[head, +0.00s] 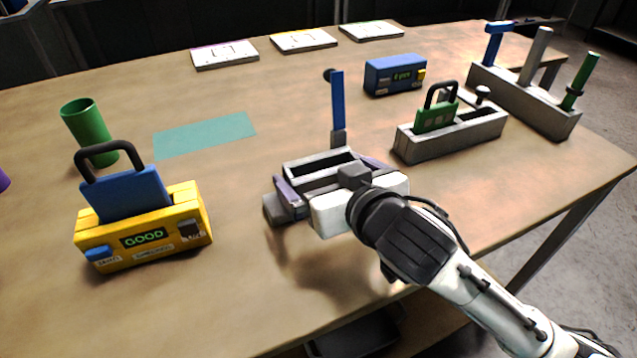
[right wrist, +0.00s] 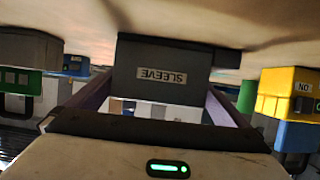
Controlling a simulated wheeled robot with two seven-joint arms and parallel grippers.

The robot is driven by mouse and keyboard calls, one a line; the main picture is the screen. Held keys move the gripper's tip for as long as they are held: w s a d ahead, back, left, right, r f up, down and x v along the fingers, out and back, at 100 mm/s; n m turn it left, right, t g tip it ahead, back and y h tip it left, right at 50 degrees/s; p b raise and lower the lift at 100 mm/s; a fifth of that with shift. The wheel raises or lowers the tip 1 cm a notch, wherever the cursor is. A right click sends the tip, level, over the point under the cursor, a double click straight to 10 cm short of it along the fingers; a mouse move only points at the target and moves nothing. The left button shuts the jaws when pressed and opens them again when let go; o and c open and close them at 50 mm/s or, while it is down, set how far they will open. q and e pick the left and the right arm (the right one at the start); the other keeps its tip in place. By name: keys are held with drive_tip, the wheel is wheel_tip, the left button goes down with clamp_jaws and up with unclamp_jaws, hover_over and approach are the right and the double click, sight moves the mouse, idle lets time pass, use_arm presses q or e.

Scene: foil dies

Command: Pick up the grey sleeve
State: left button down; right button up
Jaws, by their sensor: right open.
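The grey sleeve (head: 312,172) is an open-topped box near the table's front middle. In the right wrist view the sleeve (right wrist: 160,58) shows upside down with a "SLEEVE" label, and a darker block lies beside its base. My right gripper (head: 326,182) is open, with its purple-grey fingers on either side of the sleeve. In the right wrist view the sleeve fills most of the gap between the fingers; I cannot tell whether they touch it. The gripper body hides the sleeve's near side in the head view. My left gripper is not in view.
A yellow box (head: 165,236) holding a blue handled block (head: 127,194) stands at left. A green cup (head: 88,128) is behind it. A blue upright bar (head: 337,100) stands just behind the sleeve. A grey holder (head: 455,136) and a tool rack (head: 530,100) are at right.

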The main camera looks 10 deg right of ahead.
sight(312, 165)
drive_tip(key=x, duration=0.4)
drive_tip(key=shift+w+f, duration=0.2)
drive_tip(key=shift+w, duration=0.2)
drive_tip(key=shift+r, duration=0.1)
drive_tip(key=c, duration=0.9)
